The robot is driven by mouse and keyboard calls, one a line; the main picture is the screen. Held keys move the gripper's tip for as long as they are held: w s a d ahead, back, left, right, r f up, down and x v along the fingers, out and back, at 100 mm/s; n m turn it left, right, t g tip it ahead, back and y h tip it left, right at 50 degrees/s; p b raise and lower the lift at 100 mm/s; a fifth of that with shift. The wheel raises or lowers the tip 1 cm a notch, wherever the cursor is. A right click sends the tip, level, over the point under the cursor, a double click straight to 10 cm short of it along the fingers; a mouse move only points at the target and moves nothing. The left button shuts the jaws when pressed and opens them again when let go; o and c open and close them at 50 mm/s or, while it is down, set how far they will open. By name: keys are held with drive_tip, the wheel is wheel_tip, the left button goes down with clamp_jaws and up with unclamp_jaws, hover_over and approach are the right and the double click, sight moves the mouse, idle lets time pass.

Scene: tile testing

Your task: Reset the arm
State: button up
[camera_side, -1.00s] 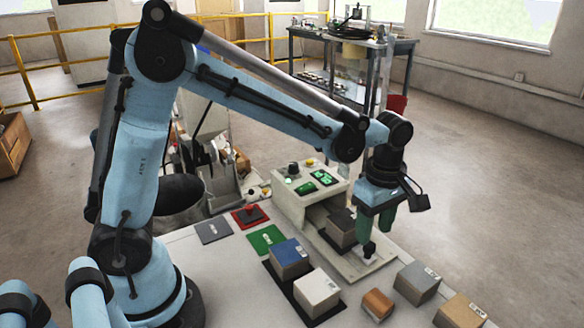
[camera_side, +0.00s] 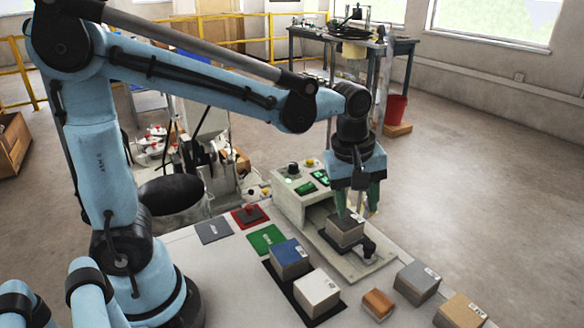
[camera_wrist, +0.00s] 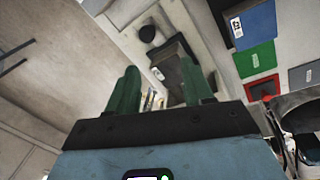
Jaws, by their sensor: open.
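My gripper (camera_side: 357,203) points down with its green fingers apart, just above and behind a grey block (camera_side: 346,234) on the testing machine's bed. In the side view the left finger overlaps the block's top edge, and I cannot tell whether they touch. The wrist view shows the two green fingers (camera_wrist: 160,88) apart with no thing clearly between them; the grey block (camera_wrist: 172,66) lies beyond them.
The testing machine (camera_side: 300,205) has lit green screens and a black knob (camera_side: 369,247) by the block. A blue block (camera_side: 289,257), a white block (camera_side: 316,290), an orange block (camera_side: 378,304), a grey block (camera_side: 417,280) and a tan block (camera_side: 460,312) stand nearby. Green (camera_side: 266,239), grey and red pads lie left.

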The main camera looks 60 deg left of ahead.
drive_tip(key=s+a+m+t, duration=0.5)
drive_tip(key=s+m, duration=0.3)
drive_tip(key=m, duration=0.5)
drive_tip(key=shift+s+a+r, duration=0.2)
drive_tip(key=shift+a+r, duration=0.1)
drive_tip(key=shift+r, duration=0.1)
